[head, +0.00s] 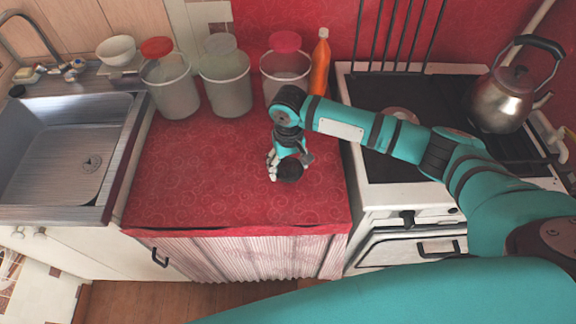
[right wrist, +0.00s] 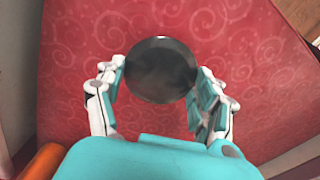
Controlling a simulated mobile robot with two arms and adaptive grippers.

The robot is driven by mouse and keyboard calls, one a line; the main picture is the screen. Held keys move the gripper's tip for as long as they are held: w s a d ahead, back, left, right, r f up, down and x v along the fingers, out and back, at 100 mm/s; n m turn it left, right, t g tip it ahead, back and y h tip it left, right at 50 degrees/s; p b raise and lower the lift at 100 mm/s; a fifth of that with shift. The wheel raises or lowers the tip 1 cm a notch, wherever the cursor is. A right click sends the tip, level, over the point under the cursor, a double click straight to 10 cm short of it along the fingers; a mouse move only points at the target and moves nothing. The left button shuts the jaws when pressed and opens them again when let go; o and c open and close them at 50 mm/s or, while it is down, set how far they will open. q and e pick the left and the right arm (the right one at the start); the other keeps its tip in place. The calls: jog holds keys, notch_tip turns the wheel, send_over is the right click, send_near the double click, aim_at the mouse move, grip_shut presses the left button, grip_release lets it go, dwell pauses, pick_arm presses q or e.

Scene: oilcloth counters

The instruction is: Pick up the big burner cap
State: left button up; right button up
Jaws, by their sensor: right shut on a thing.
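The big burner cap (head: 290,171) is a dark round disc over the red oilcloth counter (head: 200,185), near its right side. My right gripper (head: 288,168) reaches down from above and is shut on the cap. In the right wrist view the cap (right wrist: 161,69) sits between the fingertips of the right gripper (right wrist: 160,85), with the fingers at its left and right edges. I cannot tell whether the cap touches the cloth or hangs just above it. My left gripper is not in view.
Several tubs, including a white one (head: 226,92), and an orange bottle (head: 320,68) stand along the back of the counter. A sink (head: 60,150) is at the left. A stove (head: 385,195) with a kettle (head: 500,100) is at the right. The counter's left and front parts are clear.

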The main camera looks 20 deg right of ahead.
jog(key=s+a+r+b, duration=0.1)
jog(key=s+a, duration=0.2)
jog(key=s, duration=1.1)
jog(key=d+r, duration=0.3)
jog(key=r, duration=0.4)
jog(key=w+d+r, duration=0.1)
jog(key=d+r, duration=0.3)
jog(key=r, duration=0.3)
jog(key=shift+r, duration=0.25)
jog(key=shift+w+d+f, duration=0.1)
jog(key=shift+d, duration=0.05)
